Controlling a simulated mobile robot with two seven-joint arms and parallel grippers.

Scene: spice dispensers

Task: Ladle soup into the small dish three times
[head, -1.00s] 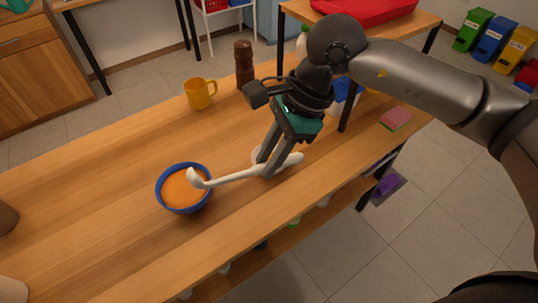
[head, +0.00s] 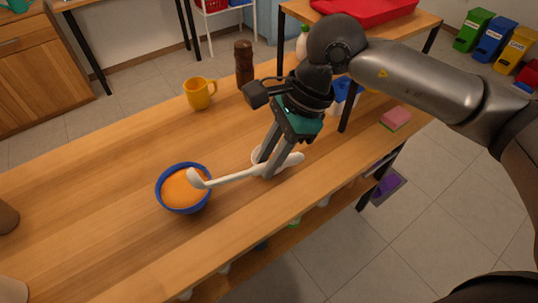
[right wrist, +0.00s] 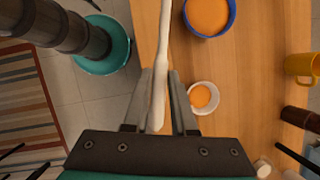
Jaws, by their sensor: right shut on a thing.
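My right gripper (head: 268,163) is shut on the handle of a white ladle (head: 237,177). The ladle's head is at the left end, over the right part of a blue bowl (head: 184,209) of orange soup (head: 182,190); its exact height is unclear. In the right wrist view the handle (right wrist: 164,50) runs up between the fingers (right wrist: 162,90), and the bowl (right wrist: 233,20) is at the top. The small white dish (right wrist: 204,111) there has orange soup (right wrist: 201,96) in it. In the head view the dish is mostly hidden behind my gripper. My left gripper is not in view.
A yellow mug (head: 200,94) and a brown pepper mill (head: 244,64) stand behind the bowl. A raised shelf with a red tray (head: 365,10) is at the back right. A pink and green sponge (head: 396,118) lies at right. The table's left-middle is clear.

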